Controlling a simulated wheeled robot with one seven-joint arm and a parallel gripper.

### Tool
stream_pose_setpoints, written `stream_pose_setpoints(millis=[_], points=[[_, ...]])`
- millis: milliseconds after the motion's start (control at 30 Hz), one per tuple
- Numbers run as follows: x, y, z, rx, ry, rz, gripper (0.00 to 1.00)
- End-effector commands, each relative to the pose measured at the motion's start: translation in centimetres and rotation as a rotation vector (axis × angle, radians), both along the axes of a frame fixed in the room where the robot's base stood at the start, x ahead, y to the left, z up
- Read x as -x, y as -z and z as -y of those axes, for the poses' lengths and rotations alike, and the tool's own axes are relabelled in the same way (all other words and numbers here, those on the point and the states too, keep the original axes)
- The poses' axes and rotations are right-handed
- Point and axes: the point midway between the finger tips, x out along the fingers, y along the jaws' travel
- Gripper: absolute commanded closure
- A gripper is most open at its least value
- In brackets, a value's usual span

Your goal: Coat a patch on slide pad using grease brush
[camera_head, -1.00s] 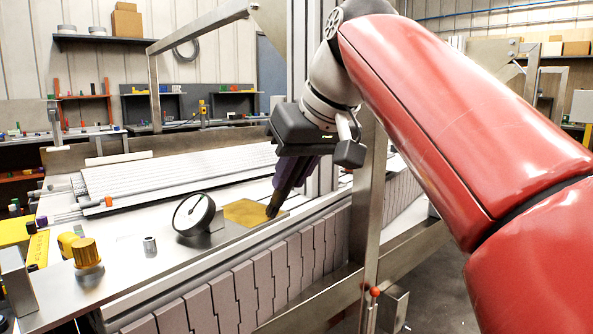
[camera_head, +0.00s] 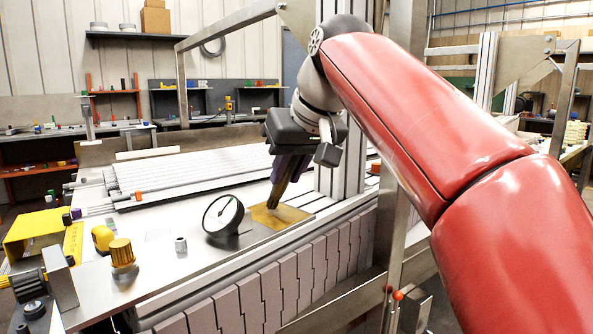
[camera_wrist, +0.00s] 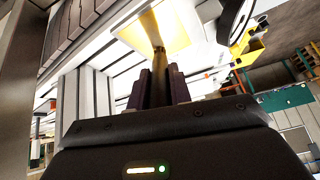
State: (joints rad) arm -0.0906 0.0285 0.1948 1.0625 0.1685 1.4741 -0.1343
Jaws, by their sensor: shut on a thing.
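The slide pad (camera_head: 299,214) is a flat plate with a golden-yellow surface, lying on the conveyor frame's light top beside a round dial gauge. My gripper (camera_head: 285,180) is above its left part, tilted, with dark purple fingers shut on the grease brush (camera_head: 273,198). The brush points down, and its end meets or nearly meets the yellow surface; I cannot tell contact for sure. In the wrist view the brush (camera_wrist: 157,62) sticks out between the two fingers toward the yellow pad (camera_wrist: 176,30). Most of its handle is hidden by the fingers.
The dial gauge (camera_head: 222,215) stands just left of the pad. A small metal cylinder (camera_head: 181,244), a yellow-capped jar (camera_head: 122,254) and a yellow bin (camera_head: 33,235) are farther left.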

Motion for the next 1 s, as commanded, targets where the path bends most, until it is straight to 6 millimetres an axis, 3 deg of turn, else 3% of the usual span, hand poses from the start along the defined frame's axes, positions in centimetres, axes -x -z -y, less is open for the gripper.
stream_pose_setpoints(millis=[500,800,1000], points=[[-2.4,0.0,-2.5,0.0,-0.001,-0.001,1.0],[-1.5,0.0,-3.3,0.001,-0.001,-0.001,1.0],[-0.9,0.2,-2.7,0.0,0.002,-0.001,1.0]])
